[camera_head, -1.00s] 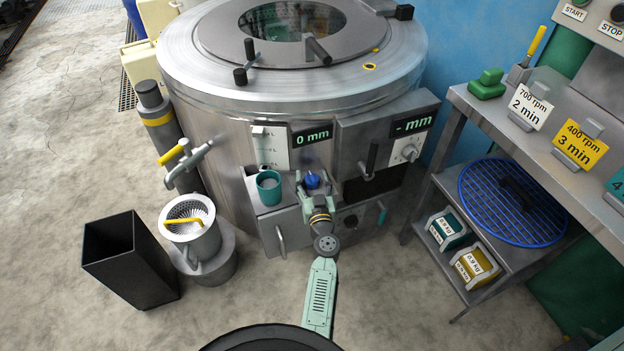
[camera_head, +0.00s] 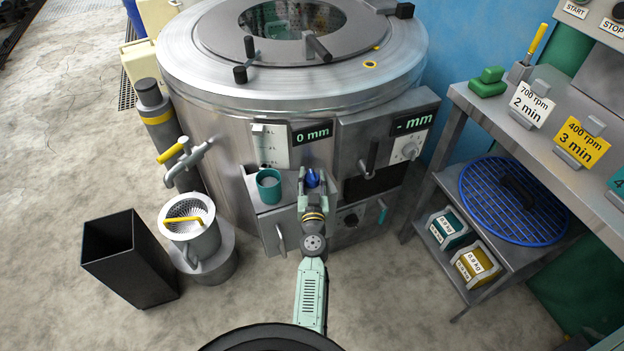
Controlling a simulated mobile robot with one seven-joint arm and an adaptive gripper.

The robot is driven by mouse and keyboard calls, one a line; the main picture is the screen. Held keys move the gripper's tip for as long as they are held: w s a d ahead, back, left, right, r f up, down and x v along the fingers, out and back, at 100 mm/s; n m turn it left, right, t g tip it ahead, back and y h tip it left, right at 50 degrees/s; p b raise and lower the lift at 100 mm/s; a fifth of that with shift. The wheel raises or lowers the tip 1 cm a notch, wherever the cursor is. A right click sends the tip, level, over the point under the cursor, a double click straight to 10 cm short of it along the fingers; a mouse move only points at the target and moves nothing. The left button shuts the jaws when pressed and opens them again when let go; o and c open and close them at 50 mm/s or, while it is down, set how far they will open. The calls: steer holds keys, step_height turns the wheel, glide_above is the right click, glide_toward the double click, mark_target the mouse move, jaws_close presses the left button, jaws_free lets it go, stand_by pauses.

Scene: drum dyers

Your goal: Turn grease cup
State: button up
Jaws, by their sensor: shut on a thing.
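The grease cup appears as a small blue cap (camera_head: 312,178) on the ledge at the front of the drum machine (camera_head: 290,90). My gripper (camera_head: 312,187) reaches up from below, its fingers on either side of the blue cap, shut on it. The lower part of the cap and its mount are hidden by the gripper.
A teal cup (camera_head: 269,186) stands on the ledge just left of my gripper. A black lever (camera_head: 369,160) sticks out to the right. A tap (camera_head: 185,155), strainer pot (camera_head: 188,222) and black bin (camera_head: 130,258) are at left; a metal bench (camera_head: 560,150) is at right.

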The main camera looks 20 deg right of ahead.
mark_target(311, 184)
steer(key=shift+m+g+h+p, duration=0.45)
steer(key=shift+m+h, duration=0.15)
steer(key=shift+h, duration=0.3)
steer(key=shift+d, duration=0.1)
steer(key=o, duration=1.2)
steer(key=shift+s, duration=0.15)
steer(key=v, duration=0.7)
steer(key=shift+a, duration=0.25)
